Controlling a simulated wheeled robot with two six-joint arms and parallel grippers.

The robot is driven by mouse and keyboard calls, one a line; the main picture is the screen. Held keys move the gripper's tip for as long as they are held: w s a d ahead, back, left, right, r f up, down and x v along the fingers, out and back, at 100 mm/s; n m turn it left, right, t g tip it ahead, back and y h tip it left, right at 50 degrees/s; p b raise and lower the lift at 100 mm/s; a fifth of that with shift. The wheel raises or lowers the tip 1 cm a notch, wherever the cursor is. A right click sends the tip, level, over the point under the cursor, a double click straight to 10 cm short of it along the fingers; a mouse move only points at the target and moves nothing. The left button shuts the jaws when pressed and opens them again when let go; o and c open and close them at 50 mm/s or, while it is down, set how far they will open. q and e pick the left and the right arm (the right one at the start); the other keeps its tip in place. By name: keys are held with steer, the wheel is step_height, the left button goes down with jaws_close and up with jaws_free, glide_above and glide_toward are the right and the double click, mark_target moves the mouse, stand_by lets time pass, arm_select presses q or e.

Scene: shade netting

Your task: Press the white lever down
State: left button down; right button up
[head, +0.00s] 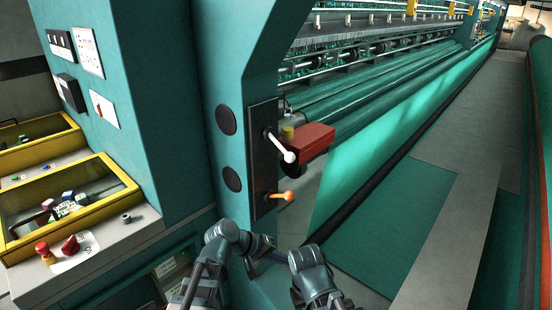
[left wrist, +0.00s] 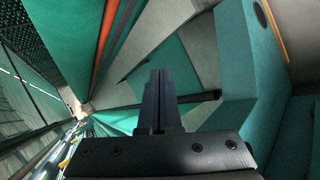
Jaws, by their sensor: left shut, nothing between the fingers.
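The white lever (head: 280,147) sticks out from a black upright plate (head: 263,160) on the teal machine post in the head view. It slants down to the right and ends in a white rounded knob. An orange-knobbed lever (head: 283,196) is lower on the same plate. My left gripper (left wrist: 158,98) is shut and empty in the left wrist view, with no lever in sight there. In the head view my left arm is low, below both levers and apart from them. My right arm is at the bottom centre; its fingers cannot be made out.
A red box (head: 310,138) juts out just right of the white lever. Two dark discs (head: 226,120) are on the post to the left. A console (head: 85,225) with yellow-framed windows and red knobs stands at the left. Green fabric and grey floor (head: 435,235) extend to the right.

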mark_target(281, 148)
arm_select(q)
steer(key=w+a+r+n+t+h+p, duration=0.1)
steer(key=w+a+r+n+t+h, duration=0.1)
steer(key=w+a+r+n+t, duration=0.3)
steer(key=w+a+r+n+t+h+p, duration=0.1)
steer(key=w+a+r+n+t, duration=0.4)
steer(key=a+r, duration=0.4)
step_height(281, 148, up, 5)
steer(key=w+n, duration=0.1)
steer(key=w, duration=0.1)
steer(key=shift+w+h+p, duration=0.3)
steer(key=shift+w+h, duration=0.05)
steer(key=shift+h, duration=0.05)
steer(key=shift+f, duration=0.1)
steer(key=x, duration=1)
steer(key=shift+w+a, duration=0.1)
steer(key=d, duration=0.1)
steer(key=s+d+r+p, duration=0.1)
steer(key=d+p, duration=0.1)
steer(key=shift+s+d+r, duration=0.2)
steer(key=shift+s+r, duration=0.15)
steer(key=shift+r, duration=0.05)
steer(key=shift+s+d+r+n, duration=0.15)
steer(key=shift+r+n, duration=0.1)
steer(key=shift+n, duration=0.15)
